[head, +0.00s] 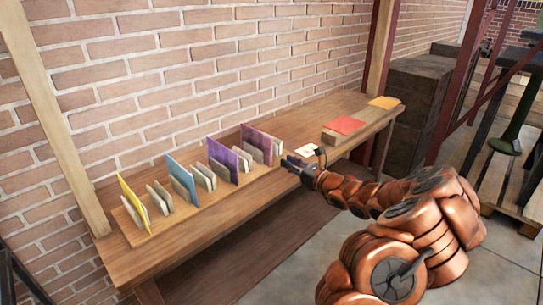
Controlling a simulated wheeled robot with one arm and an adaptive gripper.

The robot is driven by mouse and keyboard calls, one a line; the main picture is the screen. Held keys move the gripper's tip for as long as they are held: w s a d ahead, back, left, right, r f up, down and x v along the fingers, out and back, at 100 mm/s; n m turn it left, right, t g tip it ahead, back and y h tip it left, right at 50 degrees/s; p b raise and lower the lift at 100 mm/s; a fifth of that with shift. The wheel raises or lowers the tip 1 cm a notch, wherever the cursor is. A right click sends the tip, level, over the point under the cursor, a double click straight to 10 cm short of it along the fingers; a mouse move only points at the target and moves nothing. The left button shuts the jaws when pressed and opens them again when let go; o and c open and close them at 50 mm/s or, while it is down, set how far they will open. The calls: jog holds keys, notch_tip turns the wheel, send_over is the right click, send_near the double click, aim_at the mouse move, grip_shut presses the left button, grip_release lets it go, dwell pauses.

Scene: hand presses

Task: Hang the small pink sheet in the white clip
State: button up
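My copper-coloured arm reaches in from the lower right, and my gripper (294,167) is low over the front edge of the wooden bench (235,217). It is small and dark here, so I cannot tell whether its fingers are apart or hold anything. No small pink sheet can be made out for certain. A small white piece (307,150) with a dark part beside it lies just behind my gripper; I cannot tell whether it is the white clip. A red-pink flat sheet (344,125) lies on a low wooden block to the right.
A board on the bench holds upright yellow (133,203), blue (181,178), purple (222,159) and magenta-purple (256,143) sheets among small beige blocks. An orange sheet (384,102) lies at the far right end. A brick wall is behind; dark blocks (418,105) stand beyond.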

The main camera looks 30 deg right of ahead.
jog(key=x, duration=0.6)
jog(key=shift+a+r, duration=0.1)
jog(key=shift+a, duration=0.05)
jog(key=shift+x, duration=1.1)
grip_shut()
notch_tip(320, 180, up, 7)
jog(key=p, duration=0.4)
jog(key=shift+p, duration=0.4)
jog(key=shift+r, duration=0.1)
